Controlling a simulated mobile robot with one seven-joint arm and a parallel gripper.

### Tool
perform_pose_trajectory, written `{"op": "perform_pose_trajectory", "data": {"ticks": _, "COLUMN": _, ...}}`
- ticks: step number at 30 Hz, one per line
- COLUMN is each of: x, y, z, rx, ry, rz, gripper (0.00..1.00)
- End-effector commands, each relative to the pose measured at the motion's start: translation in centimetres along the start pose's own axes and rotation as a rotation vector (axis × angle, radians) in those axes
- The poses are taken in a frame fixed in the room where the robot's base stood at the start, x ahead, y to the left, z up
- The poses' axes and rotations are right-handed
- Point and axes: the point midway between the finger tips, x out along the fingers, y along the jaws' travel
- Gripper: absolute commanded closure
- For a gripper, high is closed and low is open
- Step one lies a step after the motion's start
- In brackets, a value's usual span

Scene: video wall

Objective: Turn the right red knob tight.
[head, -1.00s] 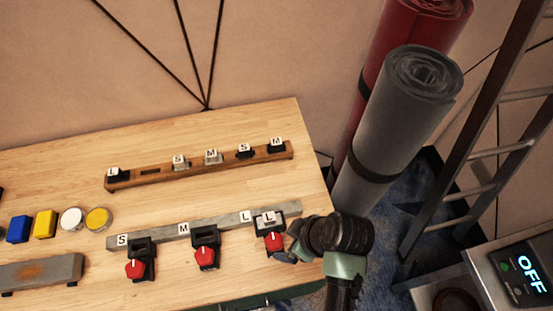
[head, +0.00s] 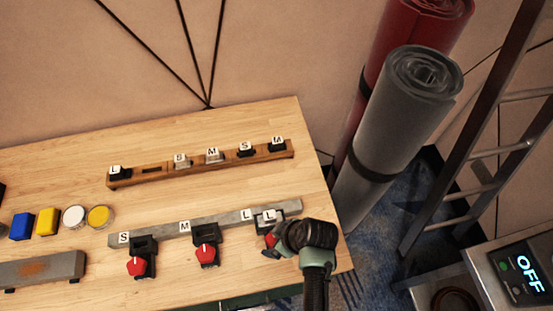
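The right red knob (head: 270,241) sits below a block labelled L (head: 268,216) at the right end of the grey rail (head: 221,221). My gripper (head: 271,247) is at this knob and covers much of it. The fingers are largely hidden behind the wrist, so I cannot tell whether they are closed on it. The middle red knob (head: 206,255) is below the M label, and the left red knob (head: 136,267) is below the S label. Both stand clear of my gripper.
A wooden rail (head: 200,164) with lettered blocks lies behind the grey rail. Blue and yellow blocks (head: 47,221) and round tins (head: 98,216) are at left. Rolled mats (head: 395,130), a ladder (head: 470,150) and a box reading OFF (head: 520,275) stand at right.

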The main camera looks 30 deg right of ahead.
Motion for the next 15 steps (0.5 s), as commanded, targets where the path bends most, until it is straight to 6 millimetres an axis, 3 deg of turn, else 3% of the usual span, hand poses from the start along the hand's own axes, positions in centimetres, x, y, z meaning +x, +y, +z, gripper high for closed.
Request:
{"op": "perform_pose_trajectory", "data": {"ticks": 2, "x": -0.02, "y": 0.01, "z": 0.0, "rx": 0.0, "ry": 0.0, "rz": 0.0, "gripper": 0.25}}
{"op": "perform_pose_trajectory", "data": {"ticks": 13, "x": -0.03, "y": 0.0, "z": 0.0, "rx": 0.0, "ry": 0.0, "rz": 0.0, "gripper": 0.92}}
{"op": "perform_pose_trajectory", "data": {"ticks": 15, "x": -0.04, "y": 0.0, "z": 0.0, "rx": 0.0, "ry": 0.0, "rz": 0.0, "gripper": 0.97}}
